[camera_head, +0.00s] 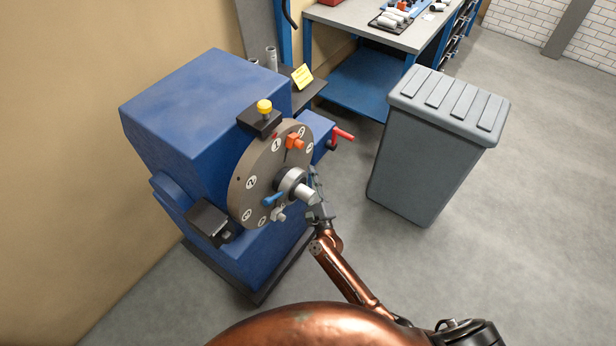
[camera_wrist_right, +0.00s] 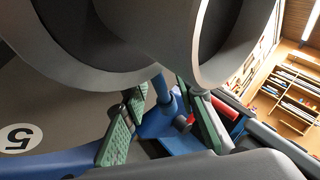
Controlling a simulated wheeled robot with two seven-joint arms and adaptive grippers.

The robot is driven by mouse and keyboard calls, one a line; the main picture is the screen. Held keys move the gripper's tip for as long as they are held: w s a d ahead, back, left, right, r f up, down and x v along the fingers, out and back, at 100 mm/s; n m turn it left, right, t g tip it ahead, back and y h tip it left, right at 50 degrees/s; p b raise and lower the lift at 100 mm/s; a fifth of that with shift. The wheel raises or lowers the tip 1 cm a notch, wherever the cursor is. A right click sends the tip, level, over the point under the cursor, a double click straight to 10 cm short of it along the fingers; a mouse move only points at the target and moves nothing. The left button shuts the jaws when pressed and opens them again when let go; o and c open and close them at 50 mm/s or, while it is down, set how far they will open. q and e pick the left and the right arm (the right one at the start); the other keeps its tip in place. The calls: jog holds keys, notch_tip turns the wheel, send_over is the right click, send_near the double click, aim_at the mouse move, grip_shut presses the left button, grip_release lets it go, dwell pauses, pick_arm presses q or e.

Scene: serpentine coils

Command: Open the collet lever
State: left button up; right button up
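The blue machine (camera_head: 200,95) has a round grey numbered disc (camera_head: 262,180) on its front, with a silver collet nose (camera_head: 297,185) at the centre. A short blue lever (camera_head: 273,199) and an orange one (camera_head: 294,141) sit on the disc. A red-handled lever (camera_head: 343,134) sticks out at the machine's right side. No label shows which is the collet lever. My right gripper (camera_head: 318,207) is just right of and below the nose. In the right wrist view its green-padded fingers (camera_wrist_right: 162,105) are apart, with a blue rod (camera_wrist_right: 162,88) appearing between them; contact is unclear. My left gripper is out of view.
A grey lidded bin (camera_head: 430,150) stands right of the machine. A workbench (camera_head: 380,28) with tools is behind. In the right wrist view the large grey nose (camera_wrist_right: 100,40) fills the top, close to my fingers. The floor (camera_head: 510,240) at right is clear.

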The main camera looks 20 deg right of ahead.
grip_shut()
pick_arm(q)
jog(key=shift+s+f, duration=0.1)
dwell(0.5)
